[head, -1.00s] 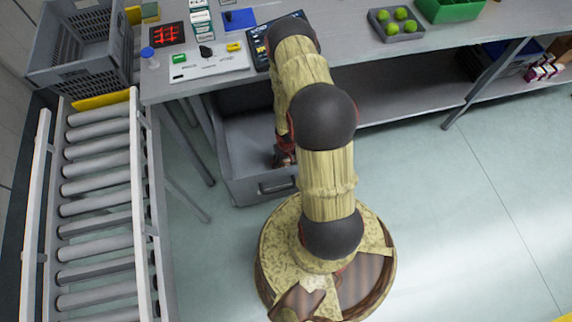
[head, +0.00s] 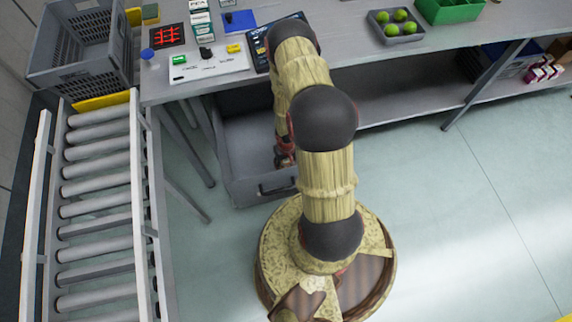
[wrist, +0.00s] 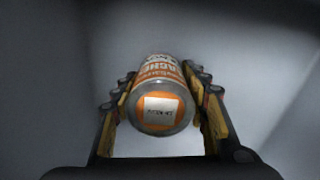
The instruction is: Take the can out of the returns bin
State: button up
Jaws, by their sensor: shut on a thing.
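The can (wrist: 162,105), orange and white with a silver rim and a pale label on its end, lies between the two fingers of my gripper (wrist: 162,112) in the wrist view. My gripper is shut on it, with a finger against each side. Blurred grey surfaces surround it in that view. In the head view the grey returns bin (head: 240,185) sits on the floor under the bench edge. My arm reaches down into it. My gripper (head: 284,158) shows only in part there, inside the bin, and the can is hidden.
The bench (head: 350,75) overhangs the back of the bin. A roller conveyor (head: 100,190) and a grey crate (head: 85,50) stand at the left. A tray of green balls (head: 396,24) and a green bin (head: 450,8) are on the bench. The floor at the right is clear.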

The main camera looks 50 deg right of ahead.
jog(key=c, duration=0.3)
jog(key=shift+c, duration=0.2)
